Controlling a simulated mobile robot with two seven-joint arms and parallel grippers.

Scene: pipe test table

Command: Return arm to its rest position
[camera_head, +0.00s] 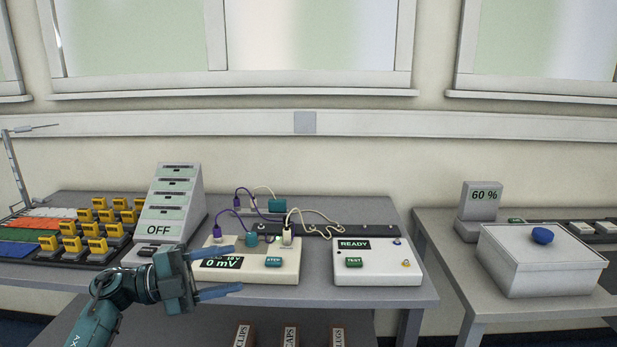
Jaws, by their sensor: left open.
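My left arm comes in from the lower left. Its left gripper (217,271) is open, with two blue fingers apart and nothing between them. Purple and cream cables (309,228) rise from plugs on the box. My right gripper is not in view.
A white box (378,269) reading "READY" stands right of the meter. A grey stepped unit (172,205) reading "OFF" and several yellow parts (98,245) are at left. A second table holds a lidded box (540,270) and a "60 %" display (481,203). Labelled bins (290,335) sit below.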

